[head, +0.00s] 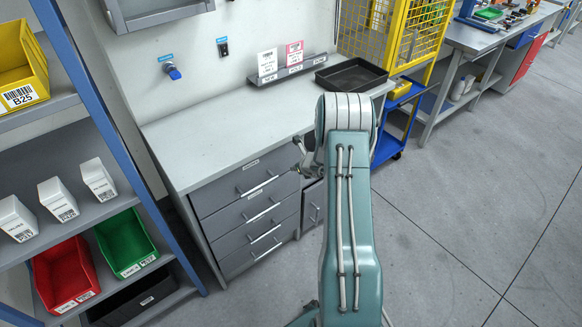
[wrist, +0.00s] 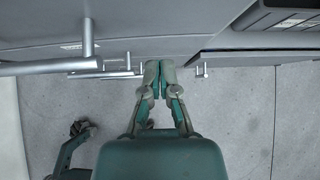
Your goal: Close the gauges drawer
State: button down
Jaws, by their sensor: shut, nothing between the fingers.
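A stack of several grey drawers with bar handles sits under the left part of the grey workbench (head: 220,140). The top drawer (head: 240,188) has a small label, too small to read, so I cannot tell which is the gauges drawer. I see no clear gap showing a drawer pulled out. My gripper (head: 298,143) is by the right end of the top drawer, partly hidden by my arm. In the wrist view my gripper (wrist: 161,70) is shut and empty, its fingertips close to the grey front. A near bar handle (wrist: 50,67) is to its left, apart from it.
A cupboard (head: 313,205) with a small handle is right of the drawers. A black tray (head: 351,76) and a label rack (head: 285,72) are on the benchtop. A shelf with bins (head: 65,270) stands at left, a blue cart (head: 400,92) at right. The floor at right is clear.

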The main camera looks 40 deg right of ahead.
jog(key=d+v, duration=0.1)
jog(key=v, duration=0.7)
jog(key=s+a+r+n+g+y, duration=0.1)
jog(key=s+a+r+n+y, duration=0.1)
jog(key=a+r+n, duration=0.85)
jog(key=s+a+r+n+g+y, duration=0.1)
jog(key=s+a+r+n+y, duration=0.1)
jog(key=a+r+n, duration=0.8)
jog(key=s+a+r+n+h, duration=0.1)
jog(key=s+a+r+n, duration=0.2)
jog(key=s+n, duration=0.2)
jog(key=s+a+r+n+g+h, duration=0.1)
jog(key=s+a+r+n+h, duration=0.1)
jog(key=s, duration=0.7)
jog(key=s+a+r+n+h, duration=0.1)
jog(key=s+a+r+n, duration=0.3)
jog(key=s+a+n, duration=0.2)
jog(key=shift+s+r+n, duration=0.35)
jog(key=shift+s+n, duration=0.65)
jog(key=shift+n, duration=0.05)
jog(key=shift+a, duration=0.2)
